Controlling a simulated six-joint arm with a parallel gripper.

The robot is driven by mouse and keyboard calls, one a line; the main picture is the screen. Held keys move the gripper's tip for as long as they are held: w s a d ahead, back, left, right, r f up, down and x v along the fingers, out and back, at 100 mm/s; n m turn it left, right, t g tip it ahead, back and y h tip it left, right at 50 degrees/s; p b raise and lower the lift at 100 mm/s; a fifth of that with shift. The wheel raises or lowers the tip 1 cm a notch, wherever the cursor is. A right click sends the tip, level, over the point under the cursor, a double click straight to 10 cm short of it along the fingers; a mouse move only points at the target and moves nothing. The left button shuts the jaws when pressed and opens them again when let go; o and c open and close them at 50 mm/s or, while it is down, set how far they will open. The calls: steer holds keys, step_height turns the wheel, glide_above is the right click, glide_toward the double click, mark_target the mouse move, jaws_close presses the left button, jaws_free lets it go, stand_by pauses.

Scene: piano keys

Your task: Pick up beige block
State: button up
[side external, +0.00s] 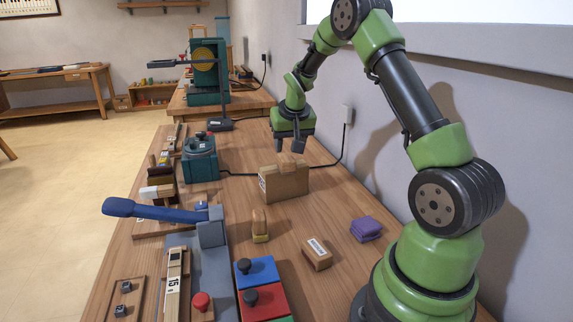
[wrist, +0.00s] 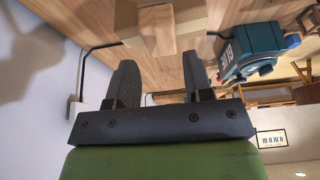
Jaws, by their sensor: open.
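A small beige block (side external: 291,162) sits on top of a larger brown box (side external: 284,184) in the side external view. In the wrist view the beige block (wrist: 157,29) shows at the top, just beyond the fingertips and roughly in line with the gap between them. My gripper (side external: 291,147) points down above the block. Its fingers are apart and nothing is between them. In the wrist view my gripper (wrist: 160,65) also shows empty space between the two dark fingers. The fingertips look close to the block, but the exact gap is hard to tell.
A teal device (side external: 200,158) stands left of the box. A yellowish block (side external: 260,225), a labelled box (side external: 317,254) and a purple stack (side external: 366,229) lie nearer the camera. A blue-handled lever (side external: 165,211) is at left. The wall runs along the right.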

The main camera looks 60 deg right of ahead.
mark_target(287, 158)
steer(key=x, duration=0.6)
steer(key=shift+w+d+f, duration=0.1)
steer(key=shift+d+f, duration=0.05)
steer(key=shift+f, duration=0.25)
steer(key=shift+c, duration=0.2)
steer(key=c, duration=0.6)
step_height(287, 158, up, 9)
steer(key=shift+w+d+r, duration=0.65)
steer(key=shift+w+d, duration=0.15)
steer(key=shift+w, duration=0.05)
steer(key=shift+w+d+f, duration=0.15)
step_height(287, 158, down, 10)
steer(key=shift+d+r, duration=0.1)
steer(key=shift+r, duration=0.05)
